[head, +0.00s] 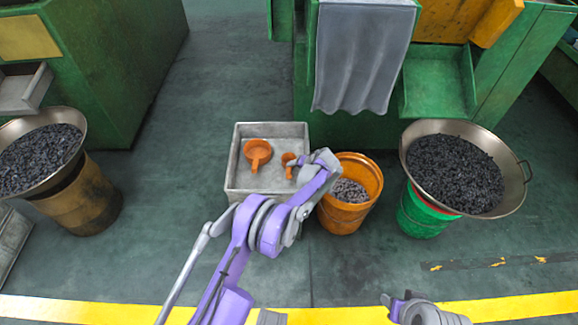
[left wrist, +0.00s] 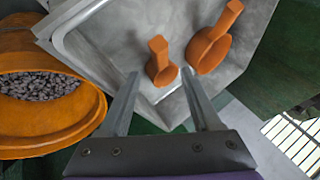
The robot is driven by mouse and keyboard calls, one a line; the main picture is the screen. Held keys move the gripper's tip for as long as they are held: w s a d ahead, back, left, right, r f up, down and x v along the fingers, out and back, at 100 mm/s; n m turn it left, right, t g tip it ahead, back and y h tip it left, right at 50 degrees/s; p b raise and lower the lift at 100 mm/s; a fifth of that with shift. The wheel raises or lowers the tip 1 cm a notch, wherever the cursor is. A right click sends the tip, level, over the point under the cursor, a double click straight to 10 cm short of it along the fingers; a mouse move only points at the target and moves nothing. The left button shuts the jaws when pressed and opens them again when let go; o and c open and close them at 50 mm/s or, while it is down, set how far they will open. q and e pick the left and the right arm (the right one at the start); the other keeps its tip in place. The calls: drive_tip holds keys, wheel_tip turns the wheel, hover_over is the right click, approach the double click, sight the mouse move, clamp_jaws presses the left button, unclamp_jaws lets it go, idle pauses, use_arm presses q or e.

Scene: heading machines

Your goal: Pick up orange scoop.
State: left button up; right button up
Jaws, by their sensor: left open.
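Two orange scoops lie in a grey metal tray (head: 231,170) on the floor. The larger scoop (head: 257,153) is on the left in the head view, and the smaller scoop (head: 288,161) is on the right. My left gripper (head: 307,162) is open and empty above the tray's right side, close to the smaller scoop and partly covering the view of it. In the left wrist view, the smaller scoop (left wrist: 161,68) appears between the open fingertips (left wrist: 160,74), and the larger scoop (left wrist: 210,52) is to the right. My right gripper (head: 405,303) shows only partly at the bottom edge.
An orange bucket (head: 357,212) of dark pieces stands right of the tray. Wide pans (head: 518,193) and (head: 80,128) heaped with dark pieces rest on drums at either side. Green machines (head: 110,75) stand behind; a grey cloth (head: 362,55) hangs from one.

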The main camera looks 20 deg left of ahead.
sight(290, 170)
use_arm(q)
drive_tip(key=b+x, duration=0.1)
drive_tip(key=x, duration=0.8)
drive_tip(key=shift+b, duration=0.35)
drive_tip(key=shift+s+r, duration=0.1)
clamp_jaws()
